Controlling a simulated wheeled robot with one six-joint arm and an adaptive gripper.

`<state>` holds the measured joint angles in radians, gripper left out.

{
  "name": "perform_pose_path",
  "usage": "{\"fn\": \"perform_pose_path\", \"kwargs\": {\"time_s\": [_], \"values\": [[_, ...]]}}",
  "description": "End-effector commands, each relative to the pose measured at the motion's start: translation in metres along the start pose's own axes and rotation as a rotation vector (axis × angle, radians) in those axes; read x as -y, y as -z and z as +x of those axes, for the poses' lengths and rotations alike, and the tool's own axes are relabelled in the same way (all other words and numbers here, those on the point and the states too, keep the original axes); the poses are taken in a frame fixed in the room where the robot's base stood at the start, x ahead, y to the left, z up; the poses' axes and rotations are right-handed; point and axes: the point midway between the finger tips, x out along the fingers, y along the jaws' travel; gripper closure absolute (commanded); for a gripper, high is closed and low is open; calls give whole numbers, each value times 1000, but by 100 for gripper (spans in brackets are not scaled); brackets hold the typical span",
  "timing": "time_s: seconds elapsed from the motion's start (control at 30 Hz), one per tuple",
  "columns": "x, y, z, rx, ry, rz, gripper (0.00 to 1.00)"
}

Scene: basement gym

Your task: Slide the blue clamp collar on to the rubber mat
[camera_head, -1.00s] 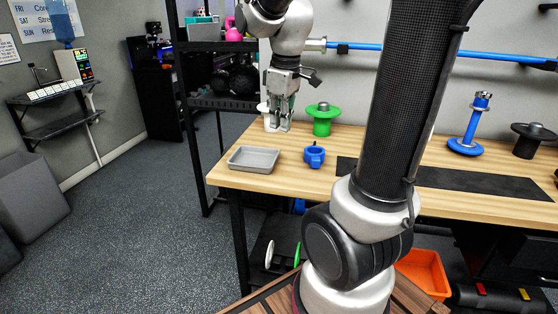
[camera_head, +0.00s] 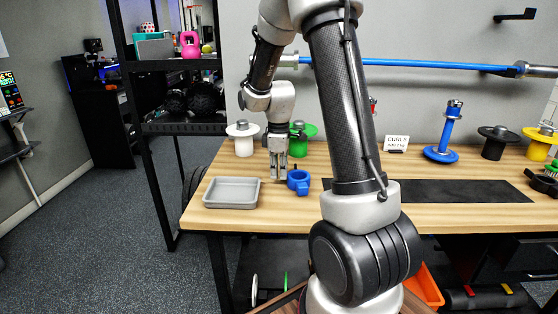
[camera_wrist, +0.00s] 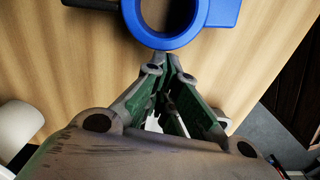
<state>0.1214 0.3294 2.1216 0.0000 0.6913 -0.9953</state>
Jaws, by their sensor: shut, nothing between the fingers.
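The blue clamp collar (camera_head: 299,182) lies on the wooden table, between the grey tray and the mat. It also shows large at the top of the wrist view (camera_wrist: 199,28), as a ring with a lug. The black rubber mat (camera_head: 458,191) lies flat along the table to the right of the collar, partly hidden by my arm. My gripper (camera_head: 278,179) points down, shut and empty, just left of the collar, with its tips low near the tabletop. In the wrist view the fingertips (camera_wrist: 165,58) are close to the ring's edge; I cannot tell whether they touch it.
A grey tray (camera_head: 231,192) stands left of my gripper. White (camera_head: 242,138) and green (camera_head: 303,136) holders stand behind. A blue post (camera_head: 443,137), a black holder (camera_head: 495,143) and a small sign (camera_head: 396,143) stand behind the mat. Table between collar and mat looks clear.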

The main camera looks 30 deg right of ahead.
Motion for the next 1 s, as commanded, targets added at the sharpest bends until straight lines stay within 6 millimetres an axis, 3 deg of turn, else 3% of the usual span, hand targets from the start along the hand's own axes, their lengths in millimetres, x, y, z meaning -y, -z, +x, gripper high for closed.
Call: {"fn": "perform_pose_path", "kwargs": {"time_s": [0.17, 0.57, 0.67, 1.0], "values": [[0, 0, 12, 0, 0, 0, 100], [0, -4, 13, -1, -1, 2, 100], [0, -19, 13, 0, 0, 5, 100], [0, -120, 12, 0, -1, 9, 100]]}}
